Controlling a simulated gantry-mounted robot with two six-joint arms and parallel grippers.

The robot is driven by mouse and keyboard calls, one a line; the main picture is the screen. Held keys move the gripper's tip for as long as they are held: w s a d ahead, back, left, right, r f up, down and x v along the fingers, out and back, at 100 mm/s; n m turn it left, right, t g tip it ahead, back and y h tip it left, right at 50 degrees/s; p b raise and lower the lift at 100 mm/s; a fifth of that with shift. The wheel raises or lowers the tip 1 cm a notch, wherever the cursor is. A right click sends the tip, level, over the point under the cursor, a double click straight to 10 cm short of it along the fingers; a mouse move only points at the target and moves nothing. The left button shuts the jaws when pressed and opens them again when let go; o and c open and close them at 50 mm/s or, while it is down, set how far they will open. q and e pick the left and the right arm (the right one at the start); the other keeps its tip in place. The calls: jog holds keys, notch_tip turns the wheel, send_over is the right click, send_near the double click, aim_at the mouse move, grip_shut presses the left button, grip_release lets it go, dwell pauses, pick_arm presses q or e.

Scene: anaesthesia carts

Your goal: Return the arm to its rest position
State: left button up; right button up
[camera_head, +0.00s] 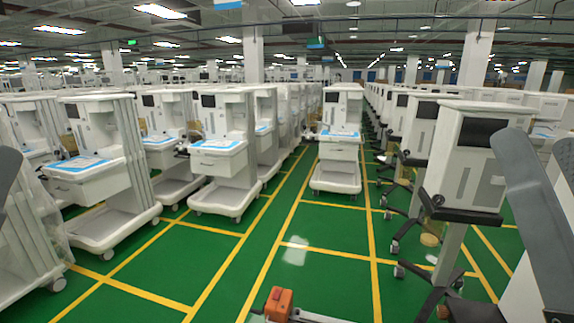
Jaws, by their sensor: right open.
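My right arm and gripper (538,160) come in at the right edge as grey, slanting parts with rounded upper ends. The gripper is open, with nothing seen between its fingers. It stands in front of the right-hand row of carts, and the picture edge cuts it off. A dark grey piece of my left arm (8,178) shows at the left edge; its jaws cannot be made out.
White anaesthesia carts stand at left (92,178), centre-left (222,145) and centre (338,150). A white cabinet unit (465,155) on a dark wheeled stand is close beside my right arm.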

notch_tip(320, 180, up, 38)
jog(key=n+y+p, duration=0.1)
jog(key=n+p, duration=0.1)
jog(key=p, duration=3.6)
jog(key=shift+a+f+n+y, duration=0.15)
jog(key=shift+a+n+y, duration=0.15)
jog(key=shift+a+n, duration=0.1)
jog(key=shift+w, duration=0.1)
